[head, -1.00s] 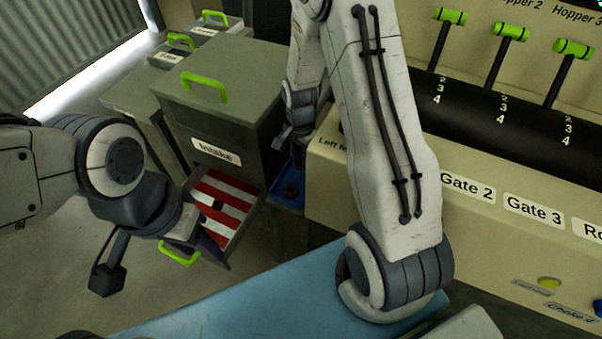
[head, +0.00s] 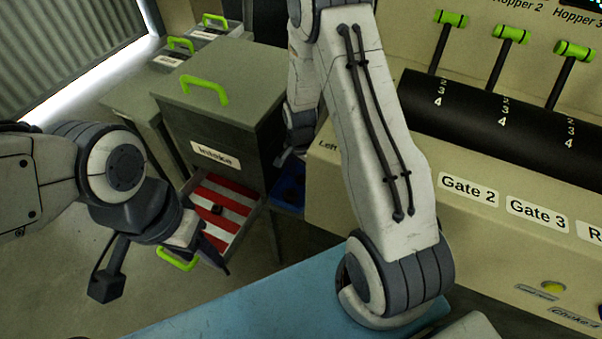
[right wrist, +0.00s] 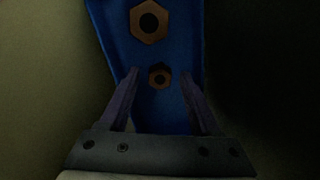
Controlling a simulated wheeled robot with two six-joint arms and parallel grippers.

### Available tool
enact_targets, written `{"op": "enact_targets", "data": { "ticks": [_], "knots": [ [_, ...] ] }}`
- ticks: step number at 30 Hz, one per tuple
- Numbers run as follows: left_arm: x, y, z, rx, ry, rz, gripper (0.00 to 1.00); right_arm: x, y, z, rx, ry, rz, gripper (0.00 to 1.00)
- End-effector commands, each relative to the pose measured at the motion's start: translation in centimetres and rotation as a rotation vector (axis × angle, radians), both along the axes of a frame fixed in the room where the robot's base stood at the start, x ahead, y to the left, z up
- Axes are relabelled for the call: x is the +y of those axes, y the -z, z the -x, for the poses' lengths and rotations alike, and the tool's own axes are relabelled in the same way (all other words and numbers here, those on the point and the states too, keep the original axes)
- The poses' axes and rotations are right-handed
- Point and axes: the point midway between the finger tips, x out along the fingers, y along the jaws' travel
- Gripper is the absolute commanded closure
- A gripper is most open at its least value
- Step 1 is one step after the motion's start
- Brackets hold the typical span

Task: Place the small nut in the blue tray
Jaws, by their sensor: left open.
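The blue tray (head: 291,196) sits beside the Intake cabinet; it also shows in the right wrist view (right wrist: 180,45). In that view a larger brown nut (right wrist: 149,22) lies at the far part of the tray. The small nut (right wrist: 160,76) lies nearer, in the tray, between and slightly apart from the fingertips of my open right gripper (right wrist: 160,73). In the head view my right gripper (head: 290,158) is by the tray, partly hidden. My left gripper (head: 205,240) is open at the red-and-white striped drawer (head: 226,207), near its green handle (head: 178,262).
The machine with Gate labels (head: 468,190) is on the right. A light blue surface (head: 250,303) spans the front. Open floor lies at left.

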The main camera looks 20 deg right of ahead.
Motion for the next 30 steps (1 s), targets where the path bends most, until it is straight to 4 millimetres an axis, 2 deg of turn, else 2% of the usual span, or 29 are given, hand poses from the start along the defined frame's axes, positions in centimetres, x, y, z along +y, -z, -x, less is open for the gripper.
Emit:
{"op": "enact_targets", "data": {
  "ticks": [6, 10, 24, 30],
  "knots": [
    [0.0, -0.1, 0.0, 0.000, 0.000, 0.000, 0.50, 0.0, -0.1, 0.0, 0.000, 0.000, 0.000, 0.37],
    [0.0, -0.3, 0.0, 0.000, 0.000, 0.000, 0.50, 0.0, -1.0, -0.1, -0.002, 0.000, 0.000, 0.37],
    [0.0, -1.6, 0.0, 0.000, 0.000, 0.000, 0.50, 0.0, -10.3, -0.1, -0.004, 0.000, 0.001, 0.37],
    [0.0, -1.8, 0.0, 0.000, 0.000, 0.000, 0.50, 0.0, -12.2, 0.0, -0.001, 0.000, 0.000, 0.37]
  ]
}}
